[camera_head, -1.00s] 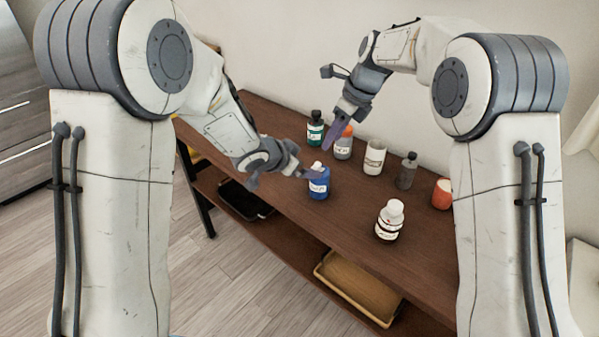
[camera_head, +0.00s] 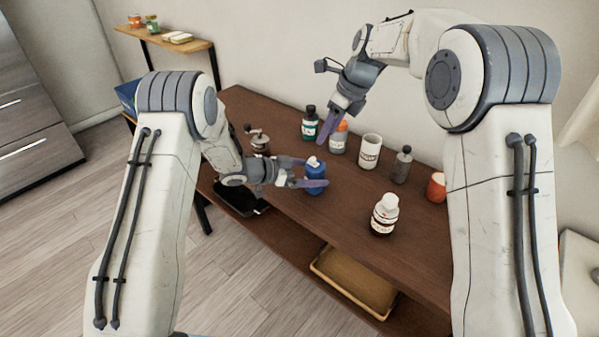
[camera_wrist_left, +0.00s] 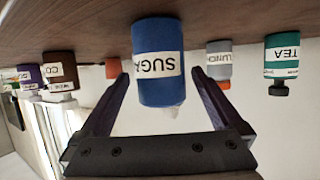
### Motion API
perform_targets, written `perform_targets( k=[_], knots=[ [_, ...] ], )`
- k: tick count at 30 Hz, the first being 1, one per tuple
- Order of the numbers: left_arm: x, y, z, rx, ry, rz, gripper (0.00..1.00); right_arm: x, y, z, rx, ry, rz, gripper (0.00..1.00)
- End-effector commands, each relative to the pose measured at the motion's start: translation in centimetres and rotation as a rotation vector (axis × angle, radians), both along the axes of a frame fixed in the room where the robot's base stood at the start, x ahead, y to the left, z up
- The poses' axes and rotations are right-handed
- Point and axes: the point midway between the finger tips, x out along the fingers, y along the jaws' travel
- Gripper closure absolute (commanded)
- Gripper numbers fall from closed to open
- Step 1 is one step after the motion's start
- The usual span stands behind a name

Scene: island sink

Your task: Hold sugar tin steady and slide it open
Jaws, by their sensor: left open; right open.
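The blue sugar tin (camera_head: 316,172) with a pale lid stands upright on the brown table. In the left wrist view, which is upside down, its label reads "SUGA" on the blue body (camera_wrist_left: 158,35). My left gripper (camera_head: 315,174) is open, with one finger on each side of the tin. In the left wrist view, gaps show between the fingers (camera_wrist_left: 163,82) and the tin. My right gripper (camera_head: 333,125) is open and empty, pointing down above and behind the tin, near the teal bottle.
A teal tea bottle (camera_head: 310,124), orange-capped bottle (camera_head: 338,144), white canister (camera_head: 370,153), grey bottle (camera_head: 401,167) and orange cup (camera_head: 436,190) line the back. A white bottle (camera_head: 384,214) stands right of the tin, a grinder (camera_head: 258,139) left. A tray (camera_head: 352,287) lies on the lower shelf.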

Motion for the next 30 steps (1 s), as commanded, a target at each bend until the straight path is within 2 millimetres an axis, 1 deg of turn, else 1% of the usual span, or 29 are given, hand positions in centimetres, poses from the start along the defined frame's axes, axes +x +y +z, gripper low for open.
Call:
perform_targets(
  k=[1, 3, 9, 19, 20, 21, 23, 24, 26, 27, 29, 30],
  knots=[
    [0.3, -0.9, -0.4, -0.001, 0.001, -0.003, 0.0, 0.0, 0.0, 0.0, 0.0, 0.0, 0.0, 0.5],
    [0.8, -1.7, -0.8, 0.0, 0.0, -0.003, 0.0, 0.0, 0.0, 0.0, 0.0, 0.0, 0.0, 0.5],
    [1.6, -3.1, -1.5, 0.001, 0.0, 0.0, 0.0, 0.0, 0.0, 0.0, 0.0, 0.0, 0.0, 0.5],
    [1.8, -3.3, -1.5, 0.0, 0.0, 0.001, 0.0, 0.0, 0.0, 0.0, 0.0, 0.0, 0.0, 0.5],
    [1.8, -3.3, -1.5, 0.0, 0.0, 0.001, 0.08, 0.0, 0.0, 0.0, 0.0, 0.0, 0.0, 0.5],
    [1.8, -3.3, -1.5, 0.0, 0.0, 0.001, 0.23, 0.0, 0.0, 0.0, 0.0, 0.0, 0.0, 0.5],
    [1.8, -3.3, -1.5, 0.0, 0.0, 0.001, 0.46, 0.0, 0.0, 0.0, 0.0, 0.0, 0.0, 0.5],
    [1.8, -3.3, -1.5, 0.0, 0.0, 0.001, 0.61, 0.0, 0.0, 0.0, 0.0, 0.0, 0.0, 0.5],
    [1.8, -3.3, -1.5, 0.0, 0.0, 0.001, 0.84, 0.0, 0.0, 0.0, 0.0, 0.0, 0.0, 0.5],
    [1.8, -3.3, -1.5, 0.0, 0.0, 0.001, 0.37, 0.0, 0.0, 0.0, 0.0, 0.0, 0.0, 0.5],
    [1.8, -3.3, -1.5, 0.0, 0.0, 0.001, 0.6, 0.0, 0.0, 0.0, 0.0, 0.0, 0.0, 0.5],
    [1.8, -3.3, -1.6, 0.0, 0.0, 0.001, 0.75, 0.0, 0.0, 0.0, 0.0, 0.0, 0.0, 0.5]
  ],
)
